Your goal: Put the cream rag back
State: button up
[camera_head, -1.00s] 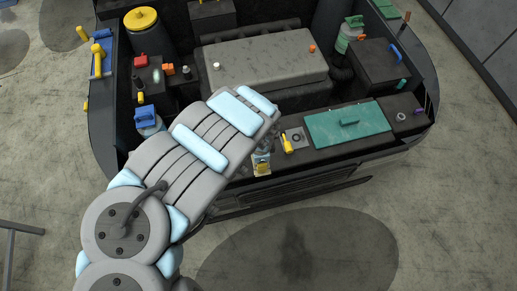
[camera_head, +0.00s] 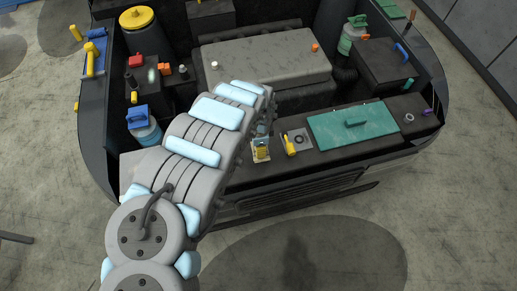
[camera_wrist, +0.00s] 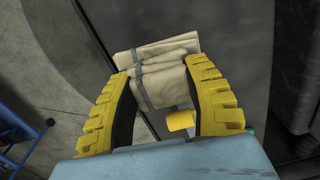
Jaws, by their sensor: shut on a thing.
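The cream rag (camera_wrist: 165,75) is a folded bundle with grey bands, held between the two yellow fingers of my gripper (camera_wrist: 158,68) in the wrist view. The fingers press on its left and right sides. In the head view, my gripper (camera_head: 261,149) is small and partly hidden by my arm, over the front edge of the engine bay. A bit of the cream rag (camera_head: 261,159) shows below its yellow fingers. A short yellow cylinder (camera_wrist: 181,120) sits between the fingers, below the rag in the wrist view; I cannot tell what it belongs to.
A yellow-handled item (camera_head: 290,145) lies just right of my gripper. A green panel (camera_head: 352,125) with a handle is further right. The grey engine cover (camera_head: 265,58) stands behind. A blue-capped bottle (camera_head: 143,125) is at the left. Open floor lies in front of the bay.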

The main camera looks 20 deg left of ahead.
jog(key=shift+w+a+f+b, duration=0.15)
jog(key=shift+w+f, duration=0.1)
jog(key=shift+f, duration=0.2)
jog(key=shift+w+a+f+b, duration=0.15)
jog(key=shift+w+f, duration=0.1)
jog(key=shift+f, duration=0.2)
jog(key=shift+w+a+f, duration=0.1)
jog(key=shift+w+f, duration=0.35)
jog(key=shift+w, duration=0.05)
jog(key=shift+w+a+f, duration=0.15)
jog(key=shift+w+f, duration=0.15)
jog(key=shift+f, duration=0.05)
jog(key=shift+a+f, duration=0.1)
jog(key=shift+f, duration=1.3)
jog(key=shift+f+b, duration=0.15)
jog(key=shift+b, duration=0.15)
jog(key=o, duration=1)
jog(key=shift+f, duration=0.1)
